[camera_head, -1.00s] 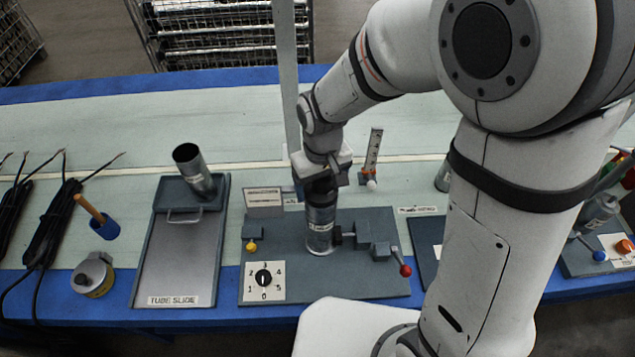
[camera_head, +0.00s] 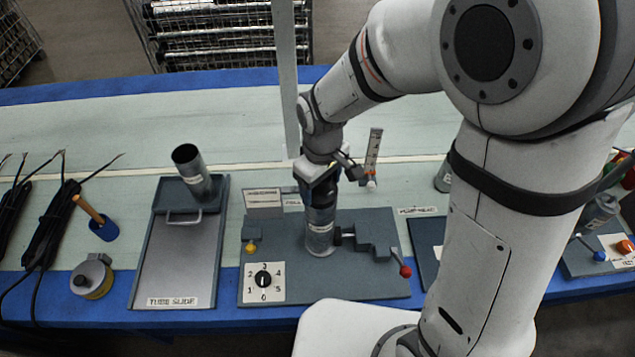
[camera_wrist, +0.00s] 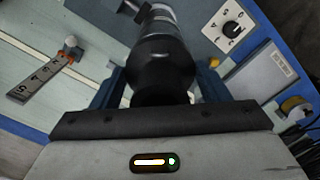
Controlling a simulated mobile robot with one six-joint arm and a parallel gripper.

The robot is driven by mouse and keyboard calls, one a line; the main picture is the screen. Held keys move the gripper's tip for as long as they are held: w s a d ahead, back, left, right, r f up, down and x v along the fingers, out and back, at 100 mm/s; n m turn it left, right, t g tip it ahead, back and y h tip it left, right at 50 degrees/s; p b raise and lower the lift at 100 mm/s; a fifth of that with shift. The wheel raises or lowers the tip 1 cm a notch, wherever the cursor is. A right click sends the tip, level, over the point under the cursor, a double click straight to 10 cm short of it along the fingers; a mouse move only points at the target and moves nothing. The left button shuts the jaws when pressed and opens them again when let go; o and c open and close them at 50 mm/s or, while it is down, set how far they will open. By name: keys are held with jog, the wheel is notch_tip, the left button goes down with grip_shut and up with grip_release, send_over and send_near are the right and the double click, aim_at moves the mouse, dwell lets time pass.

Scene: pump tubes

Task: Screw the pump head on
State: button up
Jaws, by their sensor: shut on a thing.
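The pump tube (camera_head: 320,232), a silver cylinder with a white label, stands upright in the grey fixture (camera_head: 375,287) on the bench. A black pump head (camera_wrist: 162,66) sits at the top of the tube, in line with it in the wrist view. My gripper (camera_head: 322,190) is above the tube, pointing down, with its fingers shut on the black head. It also shows at the bottom of the wrist view (camera_wrist: 158,95). The seam between head and tube is too small to judge, so I cannot tell how tight it is.
The fixture carries a numbered dial (camera_head: 263,279), a yellow knob (camera_head: 251,247) and a red-knobbed lever (camera_head: 405,271). Left is the tube slide (camera_head: 180,260) with a tilted open tube (camera_head: 192,172). A small upright scale (camera_head: 373,155) stands behind right. A thin post rises close behind my wrist.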

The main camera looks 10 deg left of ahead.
jog(key=shift+c, duration=1.2)
jog(key=shift+m, duration=1.7)
jog(key=shift+m, duration=1.8)
jog(key=shift+a+m+b, duration=0.1)
jog(key=shift+m+b, duration=0.2)
jog(key=shift+m, duration=1.4)
